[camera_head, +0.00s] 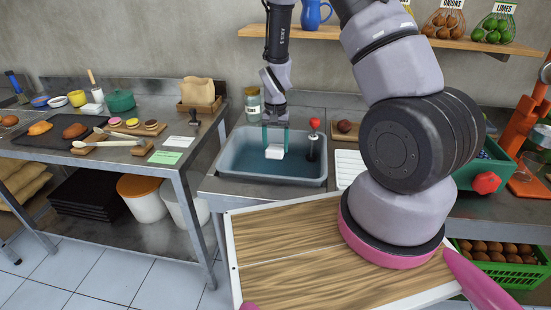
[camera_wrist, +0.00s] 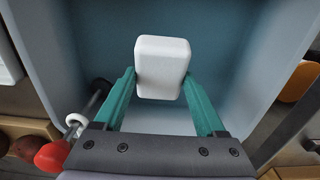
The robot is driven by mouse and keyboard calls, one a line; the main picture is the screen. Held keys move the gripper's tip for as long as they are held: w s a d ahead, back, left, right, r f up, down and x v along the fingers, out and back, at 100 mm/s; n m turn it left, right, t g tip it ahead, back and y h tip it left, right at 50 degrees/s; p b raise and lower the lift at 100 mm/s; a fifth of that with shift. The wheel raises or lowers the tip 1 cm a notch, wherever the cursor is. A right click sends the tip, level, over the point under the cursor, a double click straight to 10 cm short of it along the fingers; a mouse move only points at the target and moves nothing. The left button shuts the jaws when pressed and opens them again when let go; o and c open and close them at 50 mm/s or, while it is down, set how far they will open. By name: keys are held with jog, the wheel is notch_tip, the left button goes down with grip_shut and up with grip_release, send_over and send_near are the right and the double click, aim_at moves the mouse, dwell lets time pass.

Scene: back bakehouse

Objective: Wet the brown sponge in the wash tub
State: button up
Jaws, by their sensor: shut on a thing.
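My gripper (camera_head: 275,139) points down into the grey-blue wash tub (camera_head: 226,164), its green fingers shut on a white block (camera_head: 274,152) with rounded edges. In the wrist view the block (camera_wrist: 162,66) sits between the fingertips, over the tub's blue inside (camera_wrist: 222,30). The block is white, not brown; I see no thing that is clearly a brown sponge. I cannot tell whether the block touches the water (camera_head: 250,166).
A red-knobbed tool (camera_head: 314,124) stands at the tub's right side, close to my gripper. A white ribbed tray (camera_head: 347,166) is right of the tub. A jar (camera_head: 252,105) stands behind left.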

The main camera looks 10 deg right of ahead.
aim_at(275, 147)
jog(key=shift+r, duration=3.85)
jog(key=shift+r, duration=2)
